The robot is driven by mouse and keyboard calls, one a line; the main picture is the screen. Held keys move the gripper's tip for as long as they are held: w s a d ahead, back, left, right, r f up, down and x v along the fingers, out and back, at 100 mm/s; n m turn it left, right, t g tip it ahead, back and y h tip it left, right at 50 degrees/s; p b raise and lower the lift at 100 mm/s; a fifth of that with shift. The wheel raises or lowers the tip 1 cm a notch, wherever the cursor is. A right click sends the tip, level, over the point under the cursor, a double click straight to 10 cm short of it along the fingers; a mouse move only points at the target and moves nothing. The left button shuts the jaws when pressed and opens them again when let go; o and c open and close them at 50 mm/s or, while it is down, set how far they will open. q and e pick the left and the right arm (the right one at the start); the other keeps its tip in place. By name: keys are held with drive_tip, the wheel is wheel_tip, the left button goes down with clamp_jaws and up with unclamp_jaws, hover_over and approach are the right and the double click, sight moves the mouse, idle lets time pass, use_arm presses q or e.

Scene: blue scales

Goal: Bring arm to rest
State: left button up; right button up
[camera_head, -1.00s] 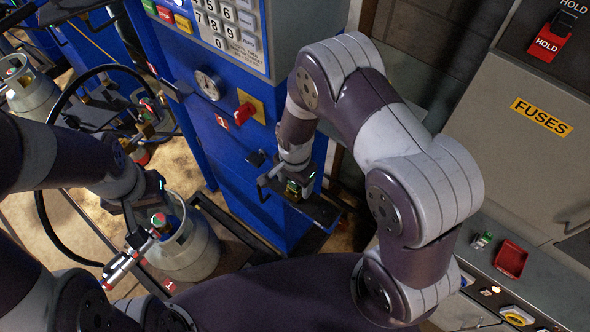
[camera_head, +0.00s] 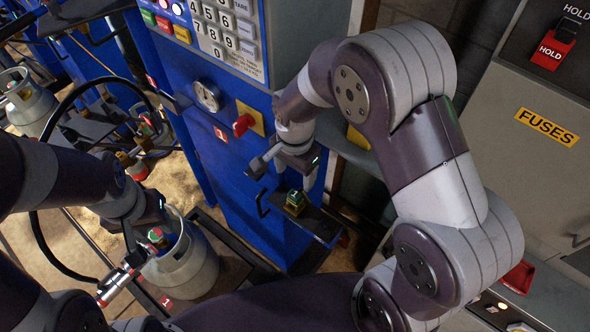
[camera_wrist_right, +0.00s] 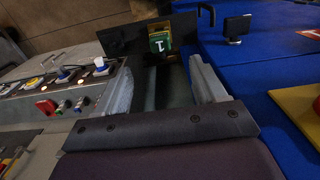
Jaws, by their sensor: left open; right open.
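My right gripper (camera_head: 286,162) is open and empty in the head view, raised in front of the blue cabinet (camera_head: 222,160). Its two pale fingers (camera_wrist_right: 163,82) stand apart in the right wrist view. In the head view the block (camera_head: 295,203) stands on the shelf (camera_head: 322,226), below and apart from the gripper. My left gripper (camera_head: 143,240) is open beside the grey gas cylinder (camera_head: 190,262), close to a red-and-silver nozzle (camera_head: 116,284); its fingertips are partly hidden.
The cabinet carries a keypad (camera_head: 225,35), a gauge (camera_head: 207,96) and a red knob (camera_head: 243,124). A grey fuse box (camera_head: 535,170) stands at the right, with a control console (camera_wrist_right: 65,95) below. A black hose (camera_head: 38,190) loops at the left.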

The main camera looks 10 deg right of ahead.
idle(0.4)
drive_tip(key=shift+s+f+n, duration=0.15)
drive_tip(key=shift+f+n, duration=0.05)
drive_tip(key=shift+n, duration=1)
drive_tip(key=s+d+n+t+b, duration=0.1)
drive_tip(key=s+d+n+b, duration=0.5)
drive_tip(key=s+d+n, duration=0.1)
drive_tip(key=shift+s+d+n, duration=0.15)
drive_tip(key=shift+s+n, duration=0.4)
drive_tip(key=shift+n, duration=0.05)
drive_tip(key=shift+s, duration=0.1)
